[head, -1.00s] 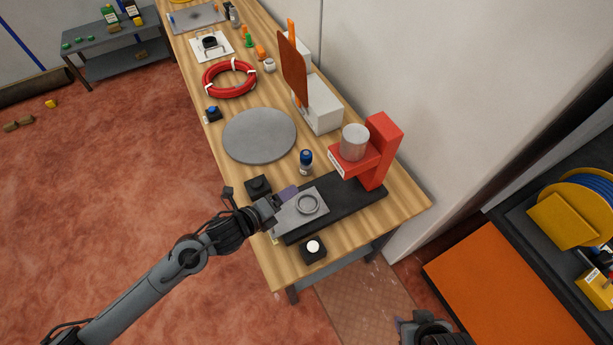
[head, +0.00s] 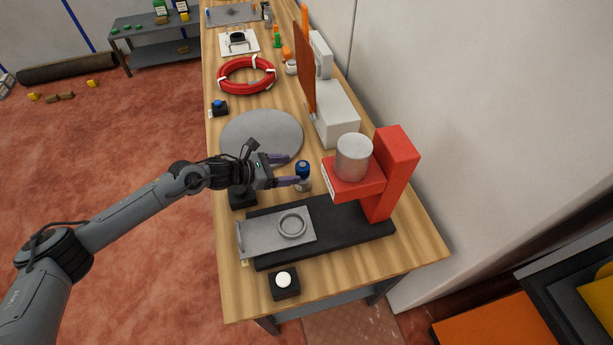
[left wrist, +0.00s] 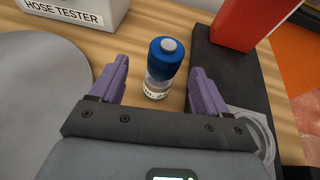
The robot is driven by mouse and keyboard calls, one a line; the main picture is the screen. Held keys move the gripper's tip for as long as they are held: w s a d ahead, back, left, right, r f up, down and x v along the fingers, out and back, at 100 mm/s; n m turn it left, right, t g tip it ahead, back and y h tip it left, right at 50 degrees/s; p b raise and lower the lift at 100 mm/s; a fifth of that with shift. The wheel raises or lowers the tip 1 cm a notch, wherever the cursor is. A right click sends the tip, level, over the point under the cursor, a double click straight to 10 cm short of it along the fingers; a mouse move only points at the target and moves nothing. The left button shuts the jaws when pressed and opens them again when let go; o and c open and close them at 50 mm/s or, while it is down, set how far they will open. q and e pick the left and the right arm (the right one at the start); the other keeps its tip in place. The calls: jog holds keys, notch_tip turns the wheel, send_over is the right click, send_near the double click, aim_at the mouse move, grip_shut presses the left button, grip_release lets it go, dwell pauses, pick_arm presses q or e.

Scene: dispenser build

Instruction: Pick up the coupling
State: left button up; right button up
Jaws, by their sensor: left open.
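A small bottle-like piece (head: 302,172) with a blue top and clear, labelled lower part stands upright on the wooden bench, between the grey disc and the red stand. I cannot tell for sure that it is the coupling; nothing else in view is plainly one. My left gripper (head: 291,170) is open, reaching in from the left at this piece. In the left wrist view the piece (left wrist: 165,62) stands between and just beyond the two purple fingers, with a gap on each side. My right gripper is not in view.
The red stand (head: 397,165) bears a grey cylinder (head: 354,156). Its black base (head: 348,222) carries a grey plate (head: 265,238) with a ring. The grey disc (head: 250,130) lies behind my gripper. The white hose tester (head: 336,115) stands beyond. A white-button box (head: 284,283) is in front.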

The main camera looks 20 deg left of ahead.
aim_at(308, 170)
pick_arm(q)
jog(key=shift+s+b+x, duration=0.25)
jog(key=shift+b+x, duration=0.05)
jog(key=shift+x, duration=3.45)
jog(key=shift+d+f, duration=0.1)
jog(key=shift+f, duration=0.1)
jog(key=shift+c, duration=0.2)
jog(key=shift+r, duration=0.1)
grip_shut()
